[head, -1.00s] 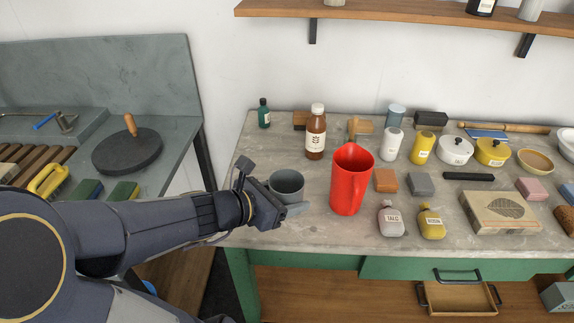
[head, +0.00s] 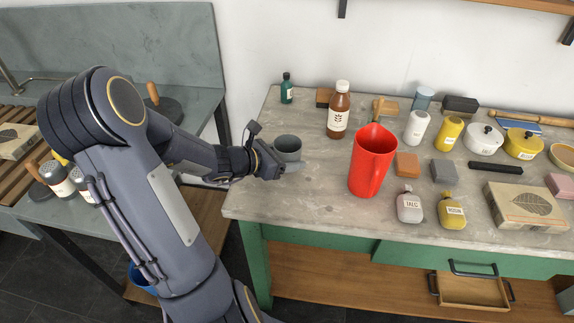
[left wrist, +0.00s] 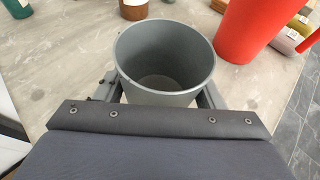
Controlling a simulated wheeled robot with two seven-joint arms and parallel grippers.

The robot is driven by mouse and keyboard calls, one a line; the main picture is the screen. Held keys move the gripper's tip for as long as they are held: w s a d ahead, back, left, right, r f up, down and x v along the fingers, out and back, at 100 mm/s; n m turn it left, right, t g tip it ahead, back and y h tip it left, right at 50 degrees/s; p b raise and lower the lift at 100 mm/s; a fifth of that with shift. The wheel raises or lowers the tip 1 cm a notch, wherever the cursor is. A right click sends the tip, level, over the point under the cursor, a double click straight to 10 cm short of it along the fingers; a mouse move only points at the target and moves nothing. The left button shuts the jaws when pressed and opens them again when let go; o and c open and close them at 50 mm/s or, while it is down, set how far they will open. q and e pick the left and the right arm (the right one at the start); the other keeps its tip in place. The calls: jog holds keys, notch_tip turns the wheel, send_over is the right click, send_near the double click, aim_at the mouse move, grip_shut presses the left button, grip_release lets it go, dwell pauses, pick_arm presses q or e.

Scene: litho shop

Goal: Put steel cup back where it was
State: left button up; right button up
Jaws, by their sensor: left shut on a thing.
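The steel cup (head: 288,147) is a grey, open-topped cup at the left end of the stone-topped bench. My left gripper (head: 285,167) is shut on it from the near left side. In the left wrist view the cup (left wrist: 165,55) stands between the two fingers (left wrist: 163,92), its mouth up and its inside empty. The cup looks upright. I cannot tell whether its base touches the bench top. My right gripper is not in view.
A red jug (head: 371,160) stands close to the right of the cup. A brown bottle (head: 338,110) and a small green bottle (head: 287,88) stand behind it. The bench top (head: 290,200) is clear in front. A grey side table (head: 195,140) lies left, across a gap.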

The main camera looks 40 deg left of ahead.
pick_arm(q)
jog(key=shift+a+f+b, duration=0.15)
jog(key=shift+f+b, duration=0.2)
jog(key=shift+f, duration=1.35)
jog(key=shift+f, duration=0.1)
jog(key=o, duration=0.6)
jog(key=shift+f, duration=0.1)
jog(key=o, duration=0.5)
